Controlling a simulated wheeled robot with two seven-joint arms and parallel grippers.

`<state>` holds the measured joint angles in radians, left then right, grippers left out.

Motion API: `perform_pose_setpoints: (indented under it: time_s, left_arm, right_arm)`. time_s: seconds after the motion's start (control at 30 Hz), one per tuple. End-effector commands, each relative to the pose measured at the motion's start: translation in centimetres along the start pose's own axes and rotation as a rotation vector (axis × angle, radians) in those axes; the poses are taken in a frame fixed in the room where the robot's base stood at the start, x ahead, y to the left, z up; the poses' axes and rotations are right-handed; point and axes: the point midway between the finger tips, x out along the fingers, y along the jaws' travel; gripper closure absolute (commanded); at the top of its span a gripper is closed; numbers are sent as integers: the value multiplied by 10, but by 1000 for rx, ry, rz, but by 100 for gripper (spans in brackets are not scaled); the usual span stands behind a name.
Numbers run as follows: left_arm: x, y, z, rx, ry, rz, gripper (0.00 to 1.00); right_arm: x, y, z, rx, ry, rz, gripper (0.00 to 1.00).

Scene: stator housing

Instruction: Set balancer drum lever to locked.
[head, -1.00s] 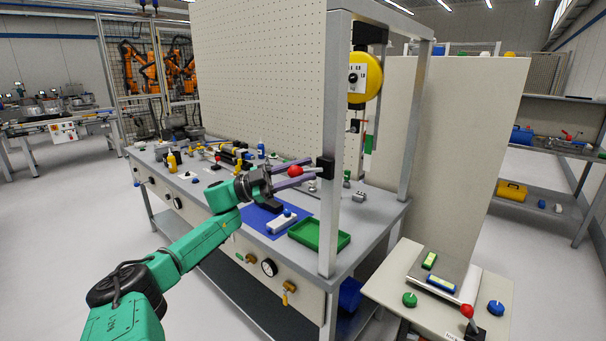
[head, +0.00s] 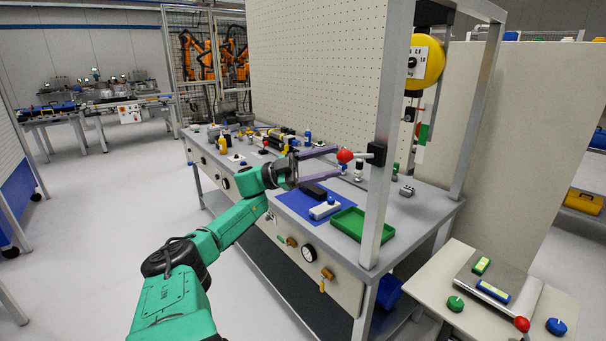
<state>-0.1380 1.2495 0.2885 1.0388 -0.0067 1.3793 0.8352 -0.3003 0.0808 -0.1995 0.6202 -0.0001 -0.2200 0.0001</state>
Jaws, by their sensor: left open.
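The balancer drum (head: 427,62) is a yellow round housing hanging at the upper right, with a dial plate on its face. A lever with a red ball knob (head: 345,156) sticks out to the left from a black block (head: 376,153) on the bench's front post; I take it for the drum lever. My left gripper (head: 337,159) has two long purple fingers, spread apart. The red knob shows at the fingertips, between them in the picture. I cannot tell whether they touch it. My right gripper is not in view.
The metal post (head: 390,130) stands close to the fingertips. A green tray (head: 361,224) and a blue mat (head: 293,203) lie on the bench below. A side table (head: 455,262) at lower right holds knobs and another red-balled lever (head: 522,324).

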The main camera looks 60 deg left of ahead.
Motion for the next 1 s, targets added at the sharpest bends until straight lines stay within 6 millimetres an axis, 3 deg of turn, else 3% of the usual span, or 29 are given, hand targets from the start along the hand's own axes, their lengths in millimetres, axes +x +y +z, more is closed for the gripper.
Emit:
perform_pose_setpoints:
  time_s: [0.2,0.33,1.0]
  left_arm:
    - [-60,2,5,1,-4,-2,30]
    - [-79,1,4,1,-2,0,30]
    - [-83,0,1,0,-1,1,30]
  right_arm:
    - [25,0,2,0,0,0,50]
    - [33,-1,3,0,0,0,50]
    - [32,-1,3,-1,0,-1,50]
